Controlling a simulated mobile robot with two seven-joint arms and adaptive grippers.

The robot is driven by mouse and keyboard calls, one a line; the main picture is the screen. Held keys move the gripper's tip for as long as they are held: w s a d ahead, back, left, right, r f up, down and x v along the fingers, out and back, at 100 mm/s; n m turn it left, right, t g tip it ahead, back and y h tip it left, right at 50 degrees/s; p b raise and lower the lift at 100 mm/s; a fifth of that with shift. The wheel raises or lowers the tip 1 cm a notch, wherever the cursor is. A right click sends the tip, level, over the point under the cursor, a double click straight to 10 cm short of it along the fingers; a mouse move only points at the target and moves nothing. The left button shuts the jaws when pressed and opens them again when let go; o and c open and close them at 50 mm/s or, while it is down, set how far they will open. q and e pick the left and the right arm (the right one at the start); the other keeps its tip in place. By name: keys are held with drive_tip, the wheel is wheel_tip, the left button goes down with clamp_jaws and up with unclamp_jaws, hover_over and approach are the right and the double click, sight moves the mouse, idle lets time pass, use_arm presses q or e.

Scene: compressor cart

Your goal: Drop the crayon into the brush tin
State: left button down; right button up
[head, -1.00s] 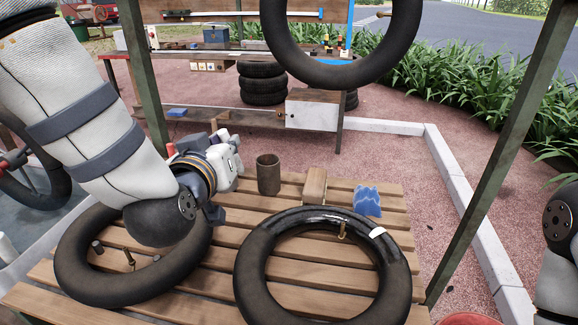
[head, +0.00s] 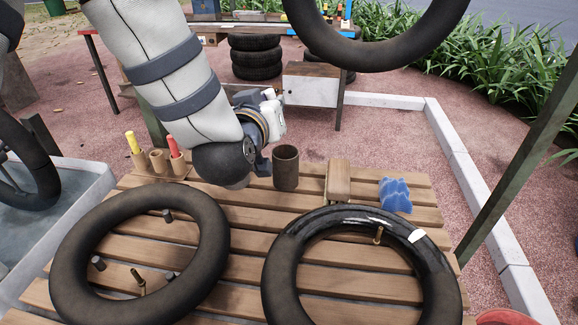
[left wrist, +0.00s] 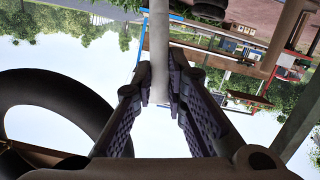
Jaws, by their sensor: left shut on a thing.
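My left gripper (left wrist: 160,98) is shut on a pale grey, rod-like piece (left wrist: 158,45) in the left wrist view, which I take to be the crayon. The rod stands between the two dark ridged fingers and runs off the top of that view. In the head view the arm's wrist is just left of the brush tin, above the slatted table; the fingertips and the held piece cannot be made out there. The brush tin (head: 286,169) is a dark brown, open-topped cylinder standing upright at the table's back. My right gripper is not in view.
A wooden holder (head: 158,162) with yellow and red sticks stands at the back left of the slatted table (head: 235,298). Two inner tubes lie in front. A wood block (head: 338,180) and blue cloth (head: 396,194) are right of the tin. A tube (head: 375,45) hangs above.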

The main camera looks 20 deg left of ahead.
use_arm(q)
wheel_tip(320, 180, down, 4)
idle(0.4)
drive_tip(key=c, duration=1.5)
unclamp_jaws()
drive_tip(key=shift+c, duration=0.2)
drive_tip(key=shift+r, duration=0.1)
wheel_tip(320, 180, up, 10)
